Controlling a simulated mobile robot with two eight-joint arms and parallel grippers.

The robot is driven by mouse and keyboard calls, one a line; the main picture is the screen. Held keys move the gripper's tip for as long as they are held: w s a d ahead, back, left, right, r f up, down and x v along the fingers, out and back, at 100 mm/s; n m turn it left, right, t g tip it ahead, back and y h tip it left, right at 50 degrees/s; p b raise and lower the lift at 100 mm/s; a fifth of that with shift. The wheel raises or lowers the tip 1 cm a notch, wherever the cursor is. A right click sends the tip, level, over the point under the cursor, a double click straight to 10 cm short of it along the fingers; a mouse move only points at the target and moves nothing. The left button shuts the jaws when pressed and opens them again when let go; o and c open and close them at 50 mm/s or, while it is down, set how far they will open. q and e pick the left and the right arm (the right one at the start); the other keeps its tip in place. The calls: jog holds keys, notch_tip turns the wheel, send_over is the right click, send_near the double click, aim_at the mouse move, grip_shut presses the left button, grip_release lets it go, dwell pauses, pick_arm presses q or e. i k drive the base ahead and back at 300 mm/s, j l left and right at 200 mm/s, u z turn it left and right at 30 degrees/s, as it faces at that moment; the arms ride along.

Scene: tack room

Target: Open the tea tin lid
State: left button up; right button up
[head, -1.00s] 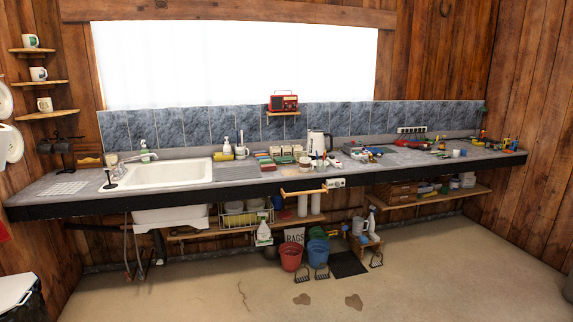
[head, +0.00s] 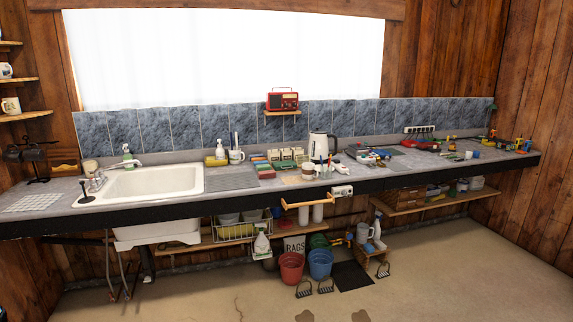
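The long grey counter (head: 398,162) runs along the back wall under the window. I cannot pick out the tea tin or its lid for certain at this distance. A group of small boxes and containers (head: 286,159) stands on the counter left of the white kettle (head: 320,145). Coloured flat boxes (head: 261,168) sit just left of that group. A small pale round item (head: 308,171) stands in front of the kettle, too small to name. Neither of my grippers is in view.
A white sink (head: 155,183) is set in the counter's left part. Tools and small items (head: 460,150) crowd the right end. Red (head: 291,267) and blue (head: 320,264) buckets stand on the floor below. The floor in front (head: 450,280) is mostly clear.

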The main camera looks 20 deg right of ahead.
aim_at(278, 166)
jog(key=i+j+z, duration=0.1)
jog(key=i, duration=3.2)
